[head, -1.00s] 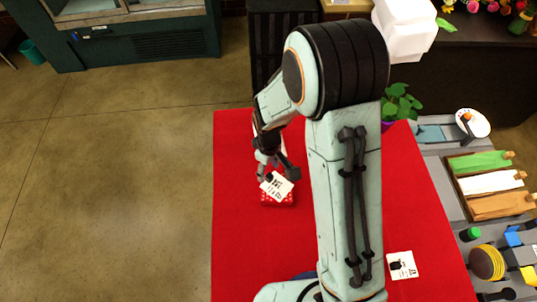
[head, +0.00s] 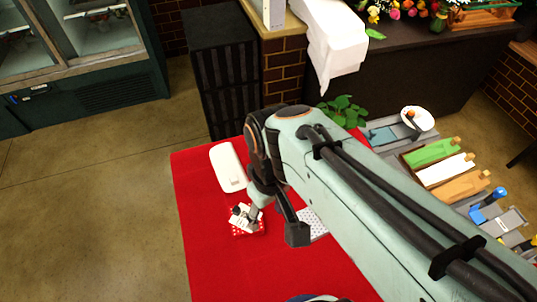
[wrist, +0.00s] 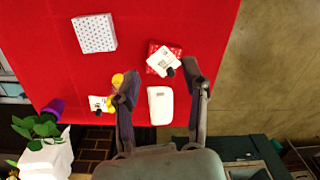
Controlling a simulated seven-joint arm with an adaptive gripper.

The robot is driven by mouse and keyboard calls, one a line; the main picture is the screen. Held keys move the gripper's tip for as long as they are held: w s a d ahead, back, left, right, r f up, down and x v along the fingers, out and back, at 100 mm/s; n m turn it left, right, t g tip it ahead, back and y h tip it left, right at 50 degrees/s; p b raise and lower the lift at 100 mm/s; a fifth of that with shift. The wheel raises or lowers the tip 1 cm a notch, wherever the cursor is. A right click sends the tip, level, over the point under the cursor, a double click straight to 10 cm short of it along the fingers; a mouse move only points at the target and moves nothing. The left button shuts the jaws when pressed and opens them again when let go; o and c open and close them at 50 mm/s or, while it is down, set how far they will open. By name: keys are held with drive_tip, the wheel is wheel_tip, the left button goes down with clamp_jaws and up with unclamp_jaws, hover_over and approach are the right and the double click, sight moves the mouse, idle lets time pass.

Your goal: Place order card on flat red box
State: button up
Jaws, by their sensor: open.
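The order card (head: 241,214), white with black print and a dark knob, lies tilted on the flat red box (head: 248,233), which has a white pattern. In the wrist view, the card (wrist: 160,61) covers part of the red box (wrist: 176,50) and lies slightly askew on it. My gripper (head: 275,228) is open and empty. In the wrist view its fingers (wrist: 161,82) are spread wide, and the card shows beyond them, nearer the right fingertip. I cannot tell the exact height of the gripper above the box.
A white rounded case (head: 228,167) and a white dotted box (head: 313,223) lie on the red table (head: 205,265). Another card (wrist: 97,103) lies near a yellow item in the wrist view. A potted plant (head: 343,111) stands at the back. Coloured trays (head: 445,170) are at the right.

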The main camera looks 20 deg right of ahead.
drive_tip(key=s+m, duration=0.2)
drive_tip(key=s, duration=0.5)
drive_tip(key=shift+d+r+m, duration=0.3)
drive_tip(key=shift+d+r, duration=0.15)
